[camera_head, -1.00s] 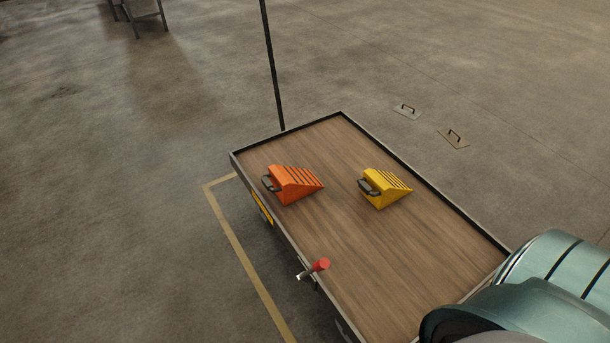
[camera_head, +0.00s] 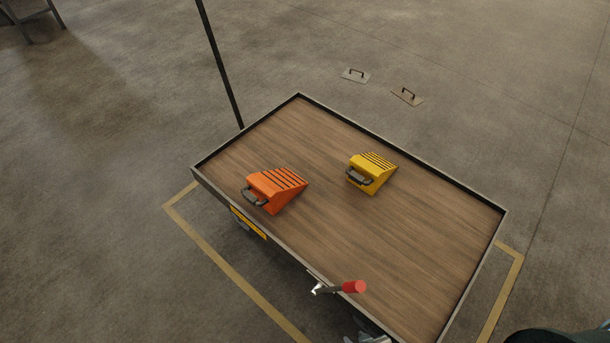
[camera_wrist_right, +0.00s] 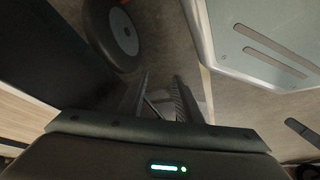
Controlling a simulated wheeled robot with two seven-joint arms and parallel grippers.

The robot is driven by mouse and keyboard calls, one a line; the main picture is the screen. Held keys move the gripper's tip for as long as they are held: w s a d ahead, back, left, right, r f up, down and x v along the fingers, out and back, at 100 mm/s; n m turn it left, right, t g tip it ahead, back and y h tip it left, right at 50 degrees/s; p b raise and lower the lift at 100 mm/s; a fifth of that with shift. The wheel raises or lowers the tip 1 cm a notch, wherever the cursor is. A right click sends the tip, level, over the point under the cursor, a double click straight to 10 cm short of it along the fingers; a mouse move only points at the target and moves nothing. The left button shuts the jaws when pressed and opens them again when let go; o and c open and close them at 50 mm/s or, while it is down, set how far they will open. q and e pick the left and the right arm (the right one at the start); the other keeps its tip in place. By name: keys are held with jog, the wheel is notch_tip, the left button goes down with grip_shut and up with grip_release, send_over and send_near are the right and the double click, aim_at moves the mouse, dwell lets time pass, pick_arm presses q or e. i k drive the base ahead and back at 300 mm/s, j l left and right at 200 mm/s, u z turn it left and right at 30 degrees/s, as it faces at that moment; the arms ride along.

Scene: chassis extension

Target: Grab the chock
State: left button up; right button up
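Two wedge-shaped chocks with dark handles lie on the wooden top of a cart in the head view. The orange chock (camera_head: 277,188) is near the cart's left edge, and the yellow chock (camera_head: 372,172) is farther right near the middle. Their handles face left. My right gripper (camera_wrist_right: 162,78) shows in the right wrist view, with its two dark fingers apart and nothing between them. It points down toward the floor, away from both chocks. Neither chock shows in the wrist view. My left gripper is not in view.
The cart (camera_head: 437,260) has a raised dark rim, a red-ended lever (camera_head: 352,287) at its near edge and a tall dark pole (camera_head: 220,65) at its far left corner. A wheel (camera_wrist_right: 124,32) shows in the wrist view.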

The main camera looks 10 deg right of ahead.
aim_at(272, 191)
jog(key=i+j+z, duration=0.15)
jog(key=j+z, duration=0.15)
jog(key=i+j+z, duration=0.15)
jog(key=j+z, duration=0.2)
jog(key=j, duration=0.2)
jog(key=j+z, duration=0.3)
jog(key=j, duration=0.2)
jog(key=i, duration=0.05)
